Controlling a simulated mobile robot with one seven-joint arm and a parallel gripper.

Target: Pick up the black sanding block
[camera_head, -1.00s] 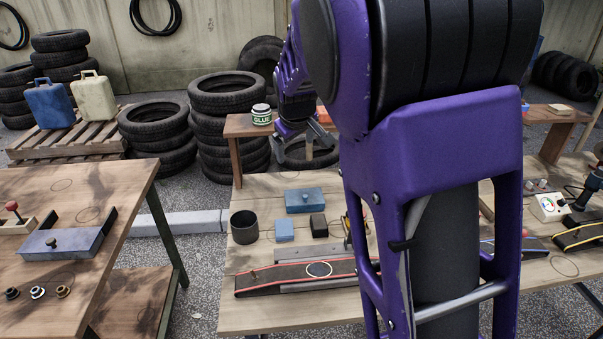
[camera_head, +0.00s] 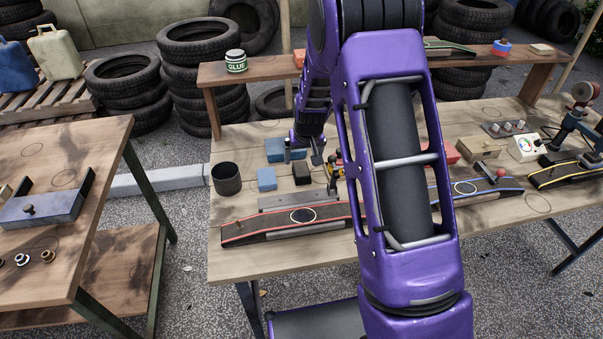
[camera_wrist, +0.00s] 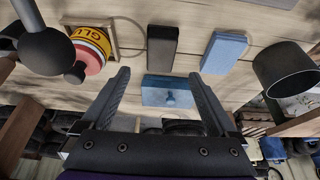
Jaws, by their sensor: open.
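The black sanding block (camera_head: 302,174) stands on the wooden bench, just right of a small blue block (camera_head: 266,179). In the wrist view the black block (camera_wrist: 162,47) is a dark upright-looking rectangle beyond the fingertips, with the blue block (camera_wrist: 224,52) beside it. My gripper (camera_head: 302,155) hangs over the bench near the black block. In the wrist view my gripper (camera_wrist: 159,75) has its fingers spread wide with nothing between them in its grasp. A larger blue box with a knob (camera_wrist: 168,91) shows between the fingers, beyond them.
A dark cup (camera_head: 226,178) stands left of the blue block. A red-edged sanding belt (camera_head: 270,230) lies in front. A yellow-and-red glue-labelled item (camera_wrist: 92,45) and a black ball (camera_wrist: 45,50) are close at left in the wrist view. A raised shelf (camera_head: 265,72) runs behind.

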